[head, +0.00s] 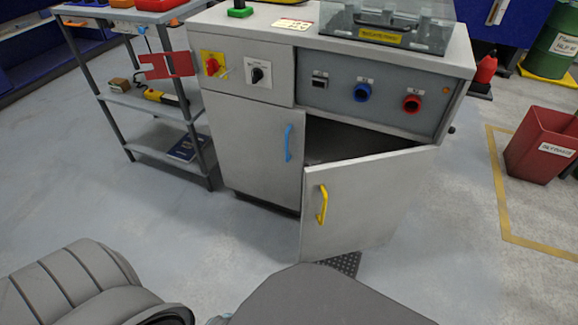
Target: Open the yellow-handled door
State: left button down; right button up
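The yellow-handled door (350,205) is on the lower right of the grey cabinet (290,30). It stands partly open, swung out toward me from its left side, with a dark gap showing above it. Its yellow handle (322,205) is upright near the door's left edge. A second door (250,150) with a blue handle (288,143) is beside it on the left and looks shut. Dark grey parts of my own body fill the bottom of the head view. Neither of my grippers can be seen.
A grey shelf cart (165,105) stands close on the cabinet's left. A red bin (541,145) stands on the floor at right, by a yellow floor line (500,190). A dark perforated mat (345,263) lies below the open door. The floor at left is clear.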

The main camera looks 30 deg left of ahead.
aim_at(349, 206)
jog(key=u, duration=2.25)
jog(key=i, duration=0.75)
jog(key=z, duration=2.4)
